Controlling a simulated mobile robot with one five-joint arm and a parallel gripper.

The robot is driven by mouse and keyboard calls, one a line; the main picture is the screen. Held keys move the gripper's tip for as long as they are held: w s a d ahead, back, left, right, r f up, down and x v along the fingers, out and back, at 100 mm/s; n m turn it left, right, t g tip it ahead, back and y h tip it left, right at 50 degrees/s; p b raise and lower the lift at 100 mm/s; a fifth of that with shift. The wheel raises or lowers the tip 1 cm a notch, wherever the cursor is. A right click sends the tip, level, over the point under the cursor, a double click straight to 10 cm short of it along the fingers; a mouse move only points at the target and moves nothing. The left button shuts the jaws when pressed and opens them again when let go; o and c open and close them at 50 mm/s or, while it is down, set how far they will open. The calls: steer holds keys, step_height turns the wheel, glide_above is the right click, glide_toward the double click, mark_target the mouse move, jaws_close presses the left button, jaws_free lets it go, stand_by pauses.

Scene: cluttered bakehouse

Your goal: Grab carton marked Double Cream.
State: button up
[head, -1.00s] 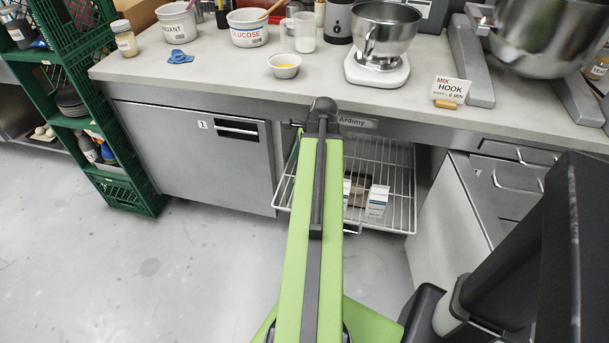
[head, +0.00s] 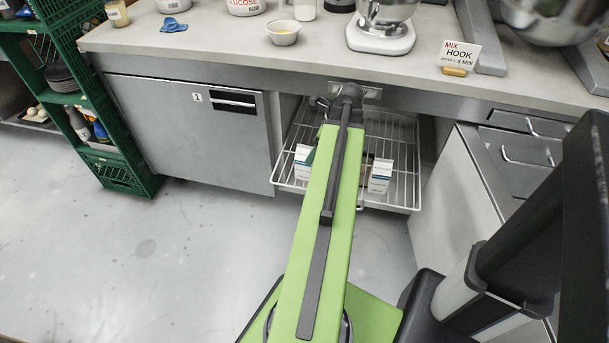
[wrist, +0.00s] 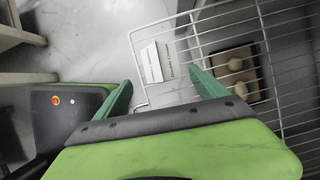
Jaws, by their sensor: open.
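Two white cartons with dark and blue markings stand on the wire rack under the worktop in the head view. The left carton (head: 302,162) is left of my arm and the right carton (head: 380,175) is to its right. Their print is too small to read. In the wrist view one white carton (wrist: 156,62) shows beyond the fingertips, roughly between them and apart from them. My gripper (wrist: 162,80) has two green fingers spread open with nothing between them. In the head view my arm hides most of the gripper.
The wire rack (head: 400,199) projects from an open bay below the worktop (head: 230,45). A box with round items (wrist: 249,77) lies by the rack wires in the wrist view. A steel cabinet (head: 190,125) borders the bay at left, and drawers (head: 525,150) at right. The left floor is clear.

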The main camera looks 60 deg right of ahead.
mark_target(303, 171)
steer(key=shift+b+x, duration=0.3)
steer(key=shift+x, duration=0.75)
steer(key=b+x, duration=0.4)
steer(key=x, duration=0.1)
steer(key=shift+w+d+b, duration=0.1)
steer(key=shift+w+b, duration=0.25)
steer(key=shift+r, duration=0.15)
jaws_close()
